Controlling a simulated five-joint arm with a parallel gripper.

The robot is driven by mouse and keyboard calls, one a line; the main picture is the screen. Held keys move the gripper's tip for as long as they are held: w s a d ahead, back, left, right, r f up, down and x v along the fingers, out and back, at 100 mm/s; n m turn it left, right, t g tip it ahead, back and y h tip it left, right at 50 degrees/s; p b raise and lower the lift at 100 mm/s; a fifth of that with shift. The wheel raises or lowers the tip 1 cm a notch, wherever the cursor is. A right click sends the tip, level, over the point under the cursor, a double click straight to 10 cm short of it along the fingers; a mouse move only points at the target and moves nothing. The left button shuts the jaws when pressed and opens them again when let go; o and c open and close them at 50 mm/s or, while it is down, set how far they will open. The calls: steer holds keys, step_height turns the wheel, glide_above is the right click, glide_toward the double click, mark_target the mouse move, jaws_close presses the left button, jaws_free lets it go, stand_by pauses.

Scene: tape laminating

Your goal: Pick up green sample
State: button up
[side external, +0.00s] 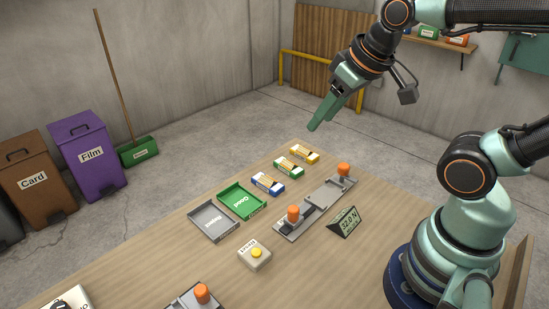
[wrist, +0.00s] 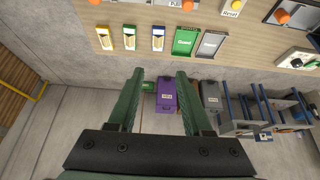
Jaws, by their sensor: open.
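The green sample (side external: 289,167) is a small green-sided box with a pale and orange top, lying on the table between the yellow sample (side external: 304,154) and the blue sample (side external: 267,184). The wrist view shows the green sample (wrist: 129,37) near the top, with the yellow one on its left and the blue one on its right. My gripper (side external: 318,123) is raised well above the table, apart from the samples. In the wrist view my gripper (wrist: 160,73) has its two green fingers spread with nothing held between them.
A green tray (side external: 262,209) marked Good and a grey tray (side external: 194,222) lie beside the blue sample. A clamp fixture (side external: 325,195) with orange knobs, a force display (side external: 346,222) and a button box (side external: 254,257) stand nearby. Bins (side external: 90,155) stand on the floor beyond the table.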

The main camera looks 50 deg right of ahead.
steer(key=o, duration=0.6)
steer(key=shift+c, duration=0.2)
steer(key=g, duration=0.6)
glide_above(292, 163)
steer(key=s+a, duration=0.1)
steer(key=s, duration=0.1)
step_height(292, 163, down, 13)
steer(key=shift+m, duration=0.4)
step_height(292, 163, down, 6)
steer(key=shift+w+a+f, duration=0.2)
steer(key=shift+w+f, duration=0.1)
steer(key=shift+f, duration=1.2)
steer(key=shift+w+f, duration=0.15)
steer(key=shift+f, duration=1.25)
